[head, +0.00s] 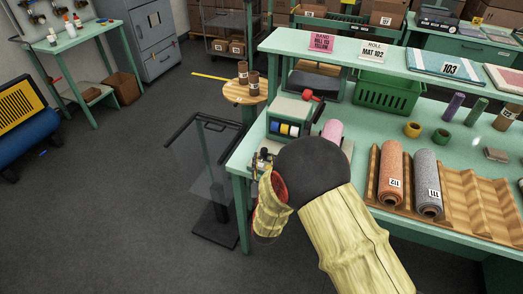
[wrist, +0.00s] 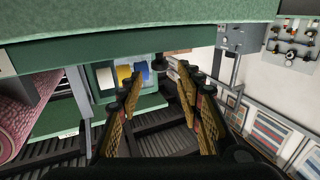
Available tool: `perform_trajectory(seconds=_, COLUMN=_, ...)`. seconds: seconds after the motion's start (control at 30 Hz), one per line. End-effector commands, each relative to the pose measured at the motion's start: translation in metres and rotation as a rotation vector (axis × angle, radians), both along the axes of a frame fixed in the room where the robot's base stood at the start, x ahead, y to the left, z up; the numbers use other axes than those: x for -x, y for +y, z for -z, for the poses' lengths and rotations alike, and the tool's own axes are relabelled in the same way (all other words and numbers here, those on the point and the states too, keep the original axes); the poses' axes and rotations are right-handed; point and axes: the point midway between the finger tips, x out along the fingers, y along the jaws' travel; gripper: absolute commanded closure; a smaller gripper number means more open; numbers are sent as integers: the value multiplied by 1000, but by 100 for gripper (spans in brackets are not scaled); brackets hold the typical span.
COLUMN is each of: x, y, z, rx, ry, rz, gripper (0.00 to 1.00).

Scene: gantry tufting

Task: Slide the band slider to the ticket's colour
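The pink ticket (head: 320,41) stands on the raised shelf; its small print seems to end in "YELLOW". The green banding machine (head: 291,107) stands at the bench's left end, with a row of coloured patches on its front. In the wrist view the patches are white (wrist: 105,78), yellow (wrist: 124,75) and blue (wrist: 141,74). A dark knob (wrist: 159,64), possibly the band slider, shows just right of the blue patch. My gripper (wrist: 162,82) is open, its fingers apart in front of the knob; I cannot tell whether they touch it. My arm mostly hides the gripper in the head view.
A pink roll (head: 332,130) lies beside the machine. A wooden cradle (head: 465,200) holds an orange roll (head: 391,170) and a grey roll (head: 427,180). A green basket (head: 386,92) stands behind. A clear-topped stand (head: 205,150) is left of the bench; open floor lies beyond.

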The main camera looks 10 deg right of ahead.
Motion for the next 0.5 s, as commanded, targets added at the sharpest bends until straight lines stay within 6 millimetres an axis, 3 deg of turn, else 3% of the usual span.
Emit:
perform_trajectory(seconds=0.3, x=-47, y=-12, z=2, rx=-1, ry=1, rz=0, gripper=64)
perform_trajectory(seconds=0.5, x=-61, y=-15, z=1, rx=0, ry=2, rz=-1, gripper=64)
